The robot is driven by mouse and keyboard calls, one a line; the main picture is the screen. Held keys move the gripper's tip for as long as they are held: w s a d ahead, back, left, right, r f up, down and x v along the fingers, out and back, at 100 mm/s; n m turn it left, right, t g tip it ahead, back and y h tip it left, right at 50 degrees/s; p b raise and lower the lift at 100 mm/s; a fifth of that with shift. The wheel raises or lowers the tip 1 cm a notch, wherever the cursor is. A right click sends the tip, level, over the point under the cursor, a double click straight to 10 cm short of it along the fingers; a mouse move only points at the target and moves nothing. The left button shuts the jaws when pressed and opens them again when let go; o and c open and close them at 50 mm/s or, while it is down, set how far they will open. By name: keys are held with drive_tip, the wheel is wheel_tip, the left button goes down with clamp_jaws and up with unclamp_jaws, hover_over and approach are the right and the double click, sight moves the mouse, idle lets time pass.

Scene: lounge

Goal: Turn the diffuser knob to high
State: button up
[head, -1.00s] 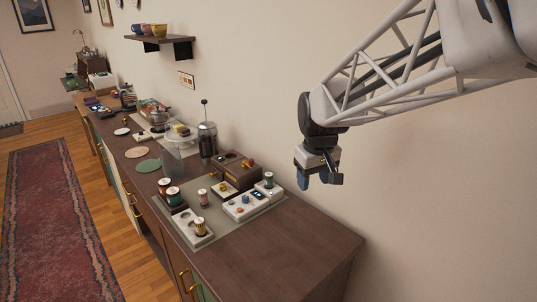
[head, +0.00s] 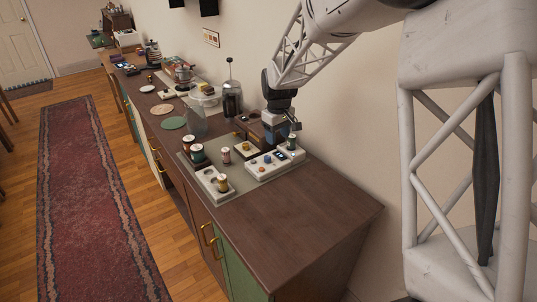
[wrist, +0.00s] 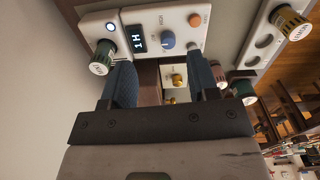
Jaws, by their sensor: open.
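The diffuser, a white slab (head: 262,168), stands on a grey mat on the wooden cabinet. In the wrist view its panel (wrist: 185,12) carries a blue knob (wrist: 168,40) near a "HIGH" label, a dark display (wrist: 137,39) reading "1H", an orange button (wrist: 195,20) and a lit round button (wrist: 111,26). A vial (wrist: 102,57) stands at its left end. My gripper (wrist: 160,82) is open and empty, its blue fingers apart; the blue knob appears beyond them, between their lines. In the head view my gripper (head: 279,128) hangs behind the diffuser, partly covering a wooden box.
A white rack (head: 213,186) with a vial stands left of the diffuser, and several loose vials are close by. A French press (head: 232,100) stands behind left. The cabinet's front right top is clear.

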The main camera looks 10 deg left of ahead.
sight(268, 157)
drive_tip(key=shift+n, duration=0.5)
drive_tip(key=w+a+f, duration=0.1)
drive_tip(key=a, duration=0.1)
drive_tip(key=w+a+f, duration=0.1)
drive_tip(key=a+f, duration=0.1)
drive_tip(key=shift+w+f, duration=0.25)
drive_tip(key=shift+w, duration=0.1)
drive_tip(key=shift+f, duration=0.1)
drive_tip(key=shift+f, duration=3.75)
drive_tip(key=shift+d, duration=0.1)
drive_tip(key=c, duration=0.9)
